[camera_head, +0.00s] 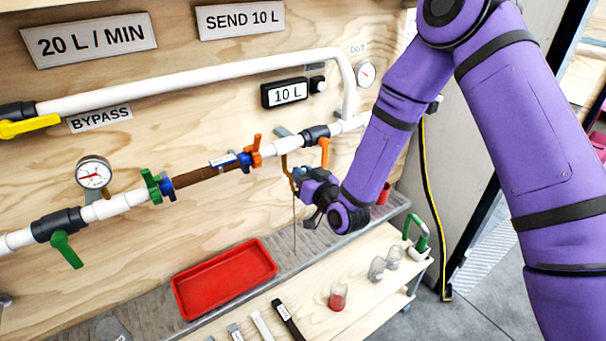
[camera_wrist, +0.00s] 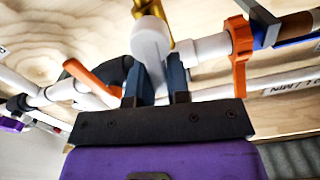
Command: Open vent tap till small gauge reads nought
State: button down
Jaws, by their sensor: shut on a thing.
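In the wrist view my gripper (camera_wrist: 156,78) has its two dark fingers on either side of a pale, rounded tap handle (camera_wrist: 151,42), shut on it. A brass fitting (camera_wrist: 161,10) stands just beyond the handle. In the head view my gripper (camera_head: 301,177) is at the brass vent pipe (camera_head: 286,165) under the white line; the handle is hidden there. A thin vertical line (camera_head: 294,230) runs below it; I cannot tell whether it is liquid or a tube. A small round gauge (camera_head: 366,73) is by the OUT label, its reading too small to tell. A larger-looking gauge (camera_head: 93,173) is at left.
An orange lever (camera_head: 324,152) hangs close to my gripper's right; it also shows in the wrist view (camera_wrist: 95,77). An orange union nut (camera_head: 254,150) is to the left. A red tray (camera_head: 224,278) lies below, with a bench (camera_head: 372,312) holding small jars in front.

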jog(key=shift+f, duration=0.1)
jog(key=c, duration=1.1)
grip_release()
jog(key=v, duration=1.1)
jog(key=shift+w, duration=0.1)
jog(key=d+r+g+h, duration=0.4)
jog(key=d+r+h, duration=0.3)
jog(key=d+r, duration=0.85)
jog(key=s+d+r+m+g+h, duration=0.1)
jog(key=s+d+r+g, duration=0.1)
jog(key=s, duration=0.6)
jog(key=s+d+r+m+g+h, duration=0.1)
jog(key=s+d+r+m+g, duration=0.1)
jog(key=s+d+r, duration=0.2)
jog(key=s+d+r+m+g+h, duration=0.1)
jog(key=s+d+r, duration=0.2)
jog(key=s, duration=0.9)
notch_tip(320, 180, up, 4)
jog(key=shift+f+m+g, duration=0.1)
jog(key=shift+m+g, duration=0.3)
